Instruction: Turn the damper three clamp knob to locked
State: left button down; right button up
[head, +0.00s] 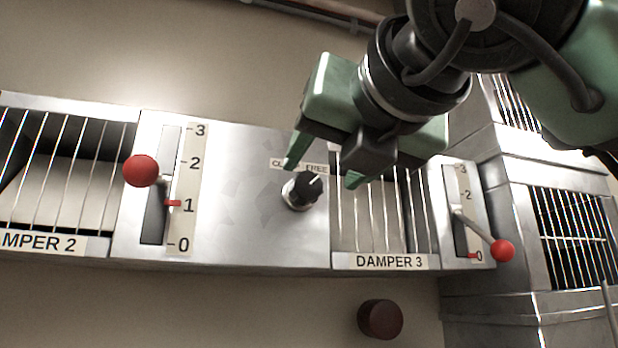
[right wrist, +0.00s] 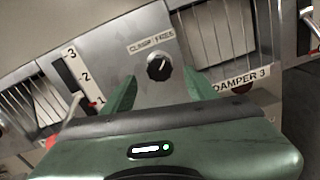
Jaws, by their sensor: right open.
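The black clamp knob (head: 301,191) sits on the metal panel left of the damper three grille, under a small label (head: 285,164) partly hidden by my gripper. Its white pointer line tilts up and right, toward the word FREE. In the right wrist view the knob (right wrist: 158,66) shows beyond and between the fingers, under the label (right wrist: 151,41). My right gripper (head: 322,172) is open and empty, its green fingers in front of the panel near the knob. I see no contact with the knob. My left gripper is not in view.
The damper three lever with a red ball (head: 502,250) juts out to the right, its red marker near 0. Another red-ball lever (head: 141,171) stands left, its marker near 1. A dark red round object (head: 380,319) is below the panel. A metal cabinet (head: 520,215) stands right.

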aim_at(309, 185)
jog(key=p+x, duration=0.1)
jog(key=x, duration=0.2)
jog(key=shift+r, duration=0.15)
jog(key=shift+w+a+f+p, duration=0.1)
jog(key=shift+w+a+p, duration=0.1)
jog(key=shift+w, duration=0.25)
jog(key=shift+w+a+f+p, duration=0.1)
jog(key=shift+w+a+p, duration=0.1)
jog(key=shift+w, duration=0.2)
jog(key=shift+w+a+f, duration=0.15)
jog(key=shift+w+a, duration=0.05)
jog(key=shift+w, duration=0.5)
jog(key=shift+s+d, duration=0.1)
jog(key=shift+s, duration=0.2)
jog(key=c, duration=1)
grip_shut()
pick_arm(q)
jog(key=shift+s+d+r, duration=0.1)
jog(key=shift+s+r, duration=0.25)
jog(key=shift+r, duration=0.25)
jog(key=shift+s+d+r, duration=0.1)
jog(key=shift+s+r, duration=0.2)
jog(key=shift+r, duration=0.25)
